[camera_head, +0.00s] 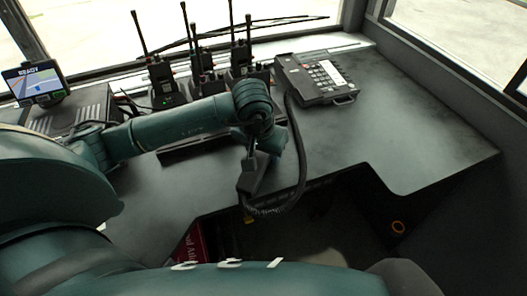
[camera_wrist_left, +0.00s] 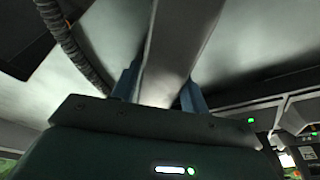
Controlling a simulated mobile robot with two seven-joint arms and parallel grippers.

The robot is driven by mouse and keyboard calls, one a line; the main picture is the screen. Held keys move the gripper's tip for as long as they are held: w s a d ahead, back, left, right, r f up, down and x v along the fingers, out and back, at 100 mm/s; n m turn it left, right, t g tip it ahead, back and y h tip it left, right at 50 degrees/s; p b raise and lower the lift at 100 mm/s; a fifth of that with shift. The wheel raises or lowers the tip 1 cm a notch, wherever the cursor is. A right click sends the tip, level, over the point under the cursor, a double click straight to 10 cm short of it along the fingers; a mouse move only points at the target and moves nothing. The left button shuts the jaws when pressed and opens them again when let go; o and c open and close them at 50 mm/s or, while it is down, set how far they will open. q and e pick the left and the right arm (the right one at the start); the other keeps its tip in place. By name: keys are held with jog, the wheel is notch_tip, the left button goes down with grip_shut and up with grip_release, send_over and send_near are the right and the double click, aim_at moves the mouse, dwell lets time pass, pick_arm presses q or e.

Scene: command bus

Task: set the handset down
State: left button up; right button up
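The dark handset (camera_head: 252,181) hangs below my left gripper (camera_head: 252,152) in the head view, above the front edge of the desk. In the left wrist view the handset (camera_wrist_left: 178,45) runs as a grey bar between the two blue fingers of the left gripper (camera_wrist_left: 160,88), which is shut on it. The coiled cord loops from the handset's lower end up to the phone base (camera_head: 322,78). The phone base, with its keypad, sits at the back of the desk, right of the gripper. My right gripper does not show.
Several radios with antennas (camera_head: 163,82) stand in chargers behind my left arm. A small screen reading READY (camera_head: 35,82) is at the left. The desk (camera_head: 420,125) is clear right of the phone. A cutout opens below its front edge, with a red book (camera_head: 193,246) there.

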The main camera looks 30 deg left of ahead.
aim_at(258, 159)
pick_arm(q)
jog(key=o, duration=0.3)
jog(key=shift+r, duration=0.1)
jog(key=shift+r+p, duration=0.25)
jog(key=shift+p, duration=0.05)
jog(key=v, duration=1.1)
jog(key=shift+s+r, duration=0.15)
jog(key=shift+r, duration=0.2)
